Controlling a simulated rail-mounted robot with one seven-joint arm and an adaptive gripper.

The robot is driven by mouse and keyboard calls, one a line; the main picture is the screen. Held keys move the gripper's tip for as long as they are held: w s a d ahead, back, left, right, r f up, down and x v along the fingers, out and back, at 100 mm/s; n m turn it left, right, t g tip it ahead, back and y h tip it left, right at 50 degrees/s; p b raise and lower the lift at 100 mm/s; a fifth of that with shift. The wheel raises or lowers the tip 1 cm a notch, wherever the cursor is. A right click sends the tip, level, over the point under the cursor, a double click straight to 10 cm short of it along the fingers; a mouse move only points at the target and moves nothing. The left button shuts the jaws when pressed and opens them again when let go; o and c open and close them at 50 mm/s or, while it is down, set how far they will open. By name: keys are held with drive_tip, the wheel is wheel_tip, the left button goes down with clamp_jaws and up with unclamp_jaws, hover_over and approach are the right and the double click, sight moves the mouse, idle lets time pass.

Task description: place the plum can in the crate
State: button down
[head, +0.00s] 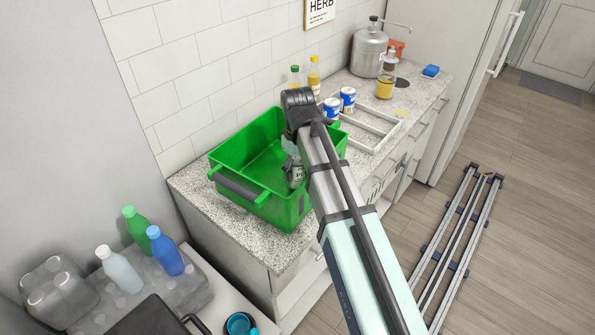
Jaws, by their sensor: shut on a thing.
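The green crate (222,160) stands on the speckled counter, open at the top, with a grey handle on its near side. My gripper (293,163) is at the right side of the crate opening, partly hidden behind my own arm. It is shut on a can with a pale label, which I take to be the plum can (298,175); only part of its lettering shows. The can appears within the crate's outline, near its right wall. I cannot tell whether it touches the crate floor.
A white divided tray (378,133) lies right of the crate, with two blue-and-white cans (348,98) at its left end. Bottles (314,75) stand behind. The crate's left interior looks empty.

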drive_tip(key=shift+f, duration=0.8)
drive_tip(key=shift+f, duration=0.15)
drive_tip(key=shift+c, duration=0.8)
unclamp_jaws()
wheel_tip(320, 180, up, 12)
drive_tip(key=shift+r+b, duration=0.15)
drive_tip(key=shift+b, duration=0.8)
